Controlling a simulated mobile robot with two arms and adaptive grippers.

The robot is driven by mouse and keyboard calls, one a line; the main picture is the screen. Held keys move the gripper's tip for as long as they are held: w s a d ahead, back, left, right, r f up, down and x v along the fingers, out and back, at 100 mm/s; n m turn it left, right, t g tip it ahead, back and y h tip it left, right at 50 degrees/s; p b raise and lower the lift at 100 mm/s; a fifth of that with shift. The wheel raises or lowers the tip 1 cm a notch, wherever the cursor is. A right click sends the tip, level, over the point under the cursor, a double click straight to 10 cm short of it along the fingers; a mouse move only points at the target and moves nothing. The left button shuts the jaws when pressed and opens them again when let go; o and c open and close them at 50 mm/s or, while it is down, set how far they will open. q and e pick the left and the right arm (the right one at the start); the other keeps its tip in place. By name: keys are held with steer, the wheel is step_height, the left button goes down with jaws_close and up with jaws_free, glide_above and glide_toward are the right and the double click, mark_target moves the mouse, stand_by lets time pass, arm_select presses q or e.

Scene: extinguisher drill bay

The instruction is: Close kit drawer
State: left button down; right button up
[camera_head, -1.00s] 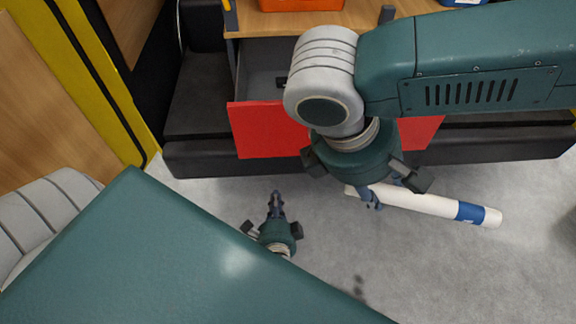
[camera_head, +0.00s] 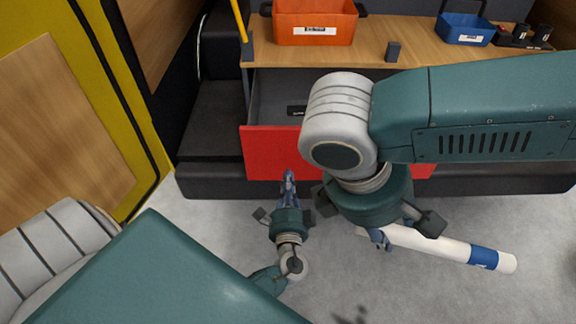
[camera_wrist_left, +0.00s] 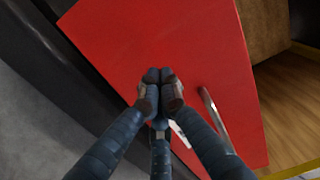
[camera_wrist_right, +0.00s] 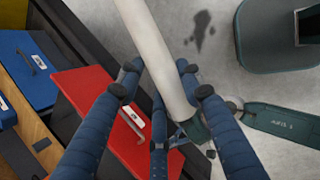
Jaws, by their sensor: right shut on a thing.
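The kit drawer (camera_head: 270,150) has a red front and stands pulled out under a wooden worktop; its dark inside shows behind the front. My left gripper (camera_head: 288,174) is in front of the drawer's left half. In the left wrist view the left fingertips (camera_wrist_left: 160,75) are together, with nothing between them, against or just before the red front (camera_wrist_left: 190,45); contact is unclear. A handle (camera_wrist_left: 213,112) is right of them. My right gripper (camera_wrist_right: 155,80) is shut on a white tube (camera_wrist_right: 155,45) with a blue band, held before the drawer. My right arm hides part of the drawer.
On the worktop (camera_head: 365,62) are an orange bin (camera_head: 313,25), a blue bin (camera_head: 465,30) and small dark items at the right. A dark ledge (camera_head: 215,180) runs beneath the drawer. A yellow-edged panel (camera_head: 80,60) stands at left. Grey floor in front is open.

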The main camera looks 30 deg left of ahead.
mark_target(288, 162)
arm_select(q)
steer(key=shift+p+x, duration=0.4)
steer(key=shift+x, duration=1.55)
arm_select(e)
steer(key=shift+r, duration=0.55)
